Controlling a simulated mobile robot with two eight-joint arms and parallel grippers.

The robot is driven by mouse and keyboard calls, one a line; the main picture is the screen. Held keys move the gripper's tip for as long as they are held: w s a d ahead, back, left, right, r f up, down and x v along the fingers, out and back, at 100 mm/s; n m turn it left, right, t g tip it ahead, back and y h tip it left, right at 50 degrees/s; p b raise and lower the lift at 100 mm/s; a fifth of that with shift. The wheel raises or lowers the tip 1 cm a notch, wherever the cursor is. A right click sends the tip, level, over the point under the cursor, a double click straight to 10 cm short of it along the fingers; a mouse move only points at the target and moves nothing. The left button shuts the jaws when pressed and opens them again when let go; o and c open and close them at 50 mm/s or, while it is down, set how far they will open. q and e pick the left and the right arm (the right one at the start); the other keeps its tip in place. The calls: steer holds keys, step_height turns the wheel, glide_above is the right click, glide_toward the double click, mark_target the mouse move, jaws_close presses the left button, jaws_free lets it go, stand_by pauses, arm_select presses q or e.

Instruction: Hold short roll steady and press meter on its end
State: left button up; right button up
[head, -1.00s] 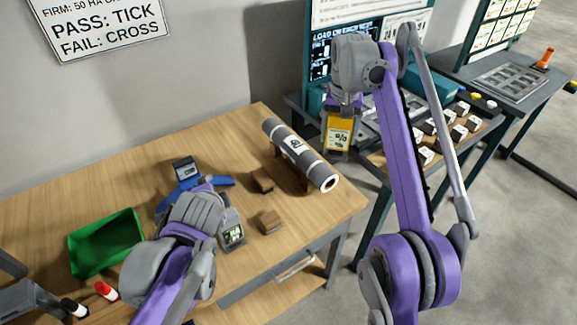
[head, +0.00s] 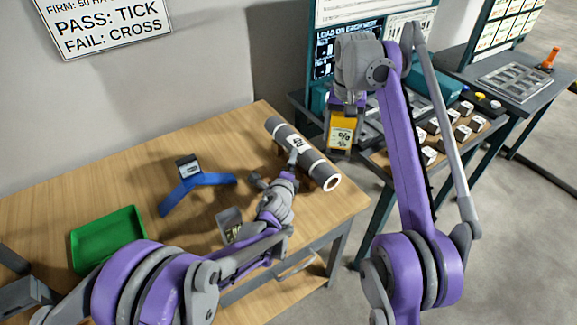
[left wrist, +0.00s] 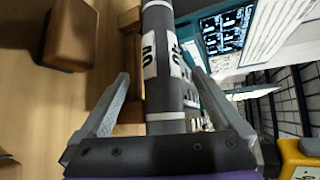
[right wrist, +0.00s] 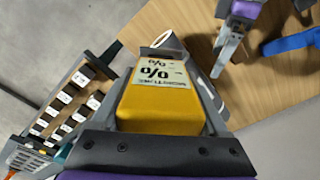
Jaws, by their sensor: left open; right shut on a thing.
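The short roll (head: 321,168) is dark grey with pale bands and a label. It lies at the table's right end on brown supports; its pale ring-shaped end faces the front right. My left gripper (head: 291,160) is over the roll's middle. In the left wrist view its open fingers (left wrist: 156,76) stand on either side of the roll (left wrist: 162,62); contact is not clear. My right gripper (head: 346,108) is shut on the yellow meter (head: 341,136), held in the air beyond the roll's right side. The right wrist view shows the meter (right wrist: 160,106) with the roll's end (right wrist: 170,42) beyond it.
A brown block (left wrist: 70,36) lies beside the roll. A blue stand (head: 196,186) with a small device and a green tray (head: 138,232) are further left on the table. A side bench holds several small labelled blocks (head: 461,132). A grey device (head: 228,222) is partly hidden by my left arm.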

arm_select(q)
steer(key=x, duration=1.1)
steer(key=shift+w, duration=0.35)
steer(key=c, duration=1.4)
steer(key=shift+a, duration=0.1)
arm_select(e)
steer(key=f, duration=0.2)
steer(key=w+d+f+m+y, duration=0.1)
steer(key=f, duration=0.2)
steer(key=w+d+f+y, duration=0.1)
steer(key=f, duration=0.1)
steer(key=shift+d+f+m+t, duration=0.2)
steer(key=shift+m+t, duration=0.2)
steer(key=d+f+m+t+y, duration=0.2)
steer(key=d+f+t+y, duration=0.15)
steer(key=d+y, duration=0.35)
steer(key=s+f+m+t+y, duration=0.1)
steer(key=s+f+m+t, duration=0.4)
steer(key=s+f+t, duration=0.4)
steer(key=s, duration=0.4)
steer(key=shift+s+a+f+y, duration=0.15)
steer(key=shift+s+a+y, duration=0.05)
steer(key=shift+a+y, duration=0.2)
